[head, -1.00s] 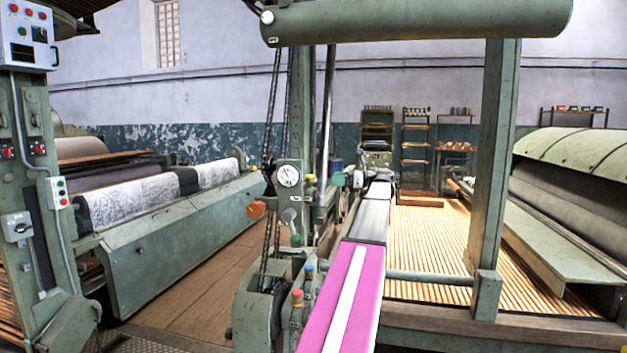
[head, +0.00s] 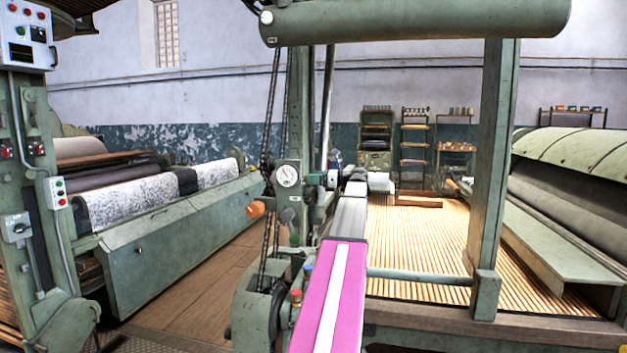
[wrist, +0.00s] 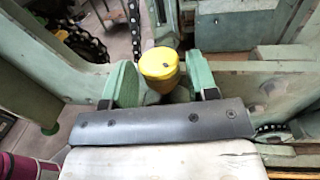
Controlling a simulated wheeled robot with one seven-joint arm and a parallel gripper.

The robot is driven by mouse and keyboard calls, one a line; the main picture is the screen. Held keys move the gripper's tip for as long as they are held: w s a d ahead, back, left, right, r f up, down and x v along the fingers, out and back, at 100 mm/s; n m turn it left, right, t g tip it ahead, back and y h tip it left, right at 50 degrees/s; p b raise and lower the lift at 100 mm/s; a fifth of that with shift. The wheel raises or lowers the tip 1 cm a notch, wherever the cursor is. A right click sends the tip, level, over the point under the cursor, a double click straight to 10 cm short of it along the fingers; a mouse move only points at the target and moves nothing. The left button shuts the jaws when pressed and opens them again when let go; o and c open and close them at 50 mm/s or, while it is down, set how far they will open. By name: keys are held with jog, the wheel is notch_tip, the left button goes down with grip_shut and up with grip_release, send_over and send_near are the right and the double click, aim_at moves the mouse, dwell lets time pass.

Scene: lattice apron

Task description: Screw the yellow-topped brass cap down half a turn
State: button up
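The yellow-topped brass cap (wrist: 158,64) stands between the two green fingers of my gripper (wrist: 160,82) in the wrist view. The left finger lies close against its side; whether it touches I cannot tell. A narrow gap shows between the cap and the right finger. My gripper is open around the cap. Below the yellow top, the cap's lower part is partly hidden in the finger gap. In the head view my gripper (head: 320,179) is at the machine post beside the gauge, and I cannot make out the cap there.
A round white gauge (head: 287,176) is just left of my gripper. An orange knob (head: 255,209), a red-topped cap (head: 296,295) and a blue-topped cap (head: 308,267) are nearby. A green post (head: 495,160) stands to the right.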

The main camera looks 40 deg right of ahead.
jog(key=c, duration=0.6)
jog(key=shift+o, duration=0.2)
jog(key=shift+s+a+m+t+h, duration=0.15)
jog(key=shift+m+t+h, duration=0.25)
jog(key=shift+h, duration=0.1)
jog(key=shift+s+a+m+t+h, duration=0.1)
jog(key=shift+m+t+h, duration=0.3)
jog(key=shift+h, duration=0.1)
jog(key=shift+m+t+h, duration=0.6)
jog(key=shift+m+h, duration=0.1)
jog(key=shift+h, duration=0.2)
jog(key=shift+w+d, duration=0.1)
jog(key=o, duration=0.9)
jog(key=v, duration=1)
jog(key=shift+s+d, duration=0.15)
jog(key=shift+s, duration=0.2)
